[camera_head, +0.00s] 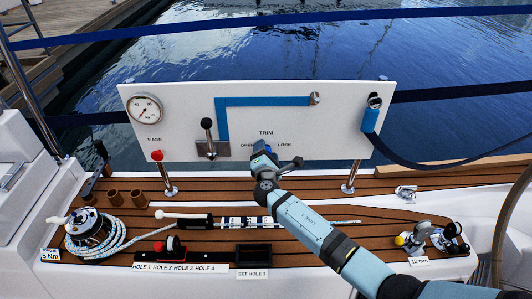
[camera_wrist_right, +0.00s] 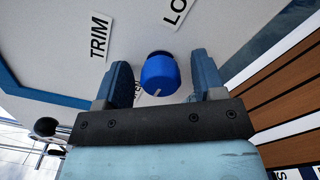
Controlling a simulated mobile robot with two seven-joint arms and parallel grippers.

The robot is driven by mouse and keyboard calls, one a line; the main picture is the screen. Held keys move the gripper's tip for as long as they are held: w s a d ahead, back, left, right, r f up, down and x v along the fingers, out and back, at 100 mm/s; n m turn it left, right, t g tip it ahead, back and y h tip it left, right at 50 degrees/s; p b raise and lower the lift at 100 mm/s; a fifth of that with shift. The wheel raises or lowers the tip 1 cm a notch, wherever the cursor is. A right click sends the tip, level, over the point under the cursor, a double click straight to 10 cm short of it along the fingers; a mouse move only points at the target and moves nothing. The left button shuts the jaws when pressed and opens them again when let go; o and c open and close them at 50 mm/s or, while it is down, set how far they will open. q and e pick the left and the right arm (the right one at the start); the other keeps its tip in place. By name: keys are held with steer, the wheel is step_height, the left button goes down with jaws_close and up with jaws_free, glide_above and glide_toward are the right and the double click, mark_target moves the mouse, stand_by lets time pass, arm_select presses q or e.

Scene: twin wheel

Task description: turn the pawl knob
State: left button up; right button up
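The pawl knob (camera_wrist_right: 159,75) is a round blue knob with a pale pointer line, on the white panel (camera_head: 350,105) below the TRIM label. My right gripper (camera_wrist_right: 160,82) is open, with one blue finger on each side of the knob and a visible gap to each. In the head view my right gripper (camera_head: 263,152) reaches the lower middle of the panel between the OPEN and LOCK labels and largely hides the knob. The wrist view partly hides the OPEN label behind the knob and gripper. My left gripper is not in view.
A dial gauge (camera_head: 146,108) and a red knob (camera_head: 157,156) are further left. A winch (camera_head: 88,228) with rope sits at lower left. A blue strap hangs at the panel's right.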

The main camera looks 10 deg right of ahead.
steer(key=shift+s, duration=0.1)
arm_select(q)
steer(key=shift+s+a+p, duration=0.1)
steer(key=shift+p, duration=0.65)
arm_select(e)
steer(key=s+a, duration=0.2)
steer(key=s, duration=1.1)
steer(key=shift+s+a, duration=0.2)
steer(key=shift+a, duration=0.15)
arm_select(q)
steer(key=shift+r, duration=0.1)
